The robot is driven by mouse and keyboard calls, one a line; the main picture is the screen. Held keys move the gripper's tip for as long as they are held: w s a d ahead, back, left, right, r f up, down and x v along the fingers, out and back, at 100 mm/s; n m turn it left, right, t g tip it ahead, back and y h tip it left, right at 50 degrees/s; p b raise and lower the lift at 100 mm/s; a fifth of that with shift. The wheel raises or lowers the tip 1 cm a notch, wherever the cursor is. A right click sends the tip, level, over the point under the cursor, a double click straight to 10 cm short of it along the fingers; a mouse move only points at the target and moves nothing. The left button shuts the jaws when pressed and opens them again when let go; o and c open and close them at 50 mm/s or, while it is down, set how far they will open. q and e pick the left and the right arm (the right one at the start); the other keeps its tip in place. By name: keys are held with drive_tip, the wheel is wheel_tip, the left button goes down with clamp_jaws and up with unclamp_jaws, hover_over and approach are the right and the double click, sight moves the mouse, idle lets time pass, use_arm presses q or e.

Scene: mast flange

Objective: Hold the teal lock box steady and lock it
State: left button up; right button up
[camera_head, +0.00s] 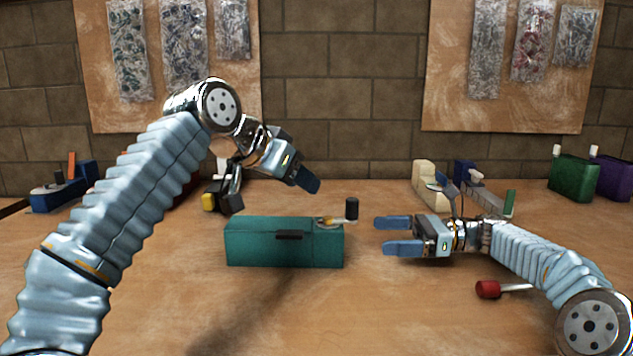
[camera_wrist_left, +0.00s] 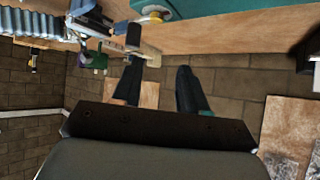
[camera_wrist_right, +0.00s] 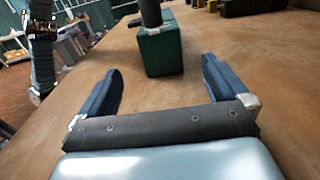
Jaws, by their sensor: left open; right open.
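The teal lock box (camera_head: 270,247) stands on the wooden table in the middle of the head view. A dark latch plate is on its front. On its top right is a metal lock with a lever ending in an upright black knob (camera_head: 352,208). My left gripper (camera_head: 308,184) is open and empty, above and behind the box. The box's teal edge (camera_wrist_left: 215,9) shows at the top of the left wrist view. My right gripper (camera_head: 380,235) is open, just right of the box, its fingers pointing at it without touching. In the right wrist view the box end (camera_wrist_right: 160,52) lies beyond the fingers.
A red-handled tool (camera_head: 488,289) lies right of the box, near my right forearm. Green (camera_head: 574,178) and purple (camera_head: 613,180) boxes stand at the back right. A cream block (camera_head: 428,188) and several blue items are behind. The front table is clear.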

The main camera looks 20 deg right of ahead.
sight(323, 234)
drive_tip(key=shift+w+a, duration=0.1)
drive_tip(key=shift+a, duration=0.25)
use_arm(q)
drive_tip(key=shift+m+g, duration=0.3)
drive_tip(key=shift+g, duration=0.2)
drive_tip(key=s+d, duration=0.2)
drive_tip(key=d, duration=0.1)
drive_tip(key=shift+s, duration=0.4)
use_arm(e)
drive_tip(key=x, duration=1.3)
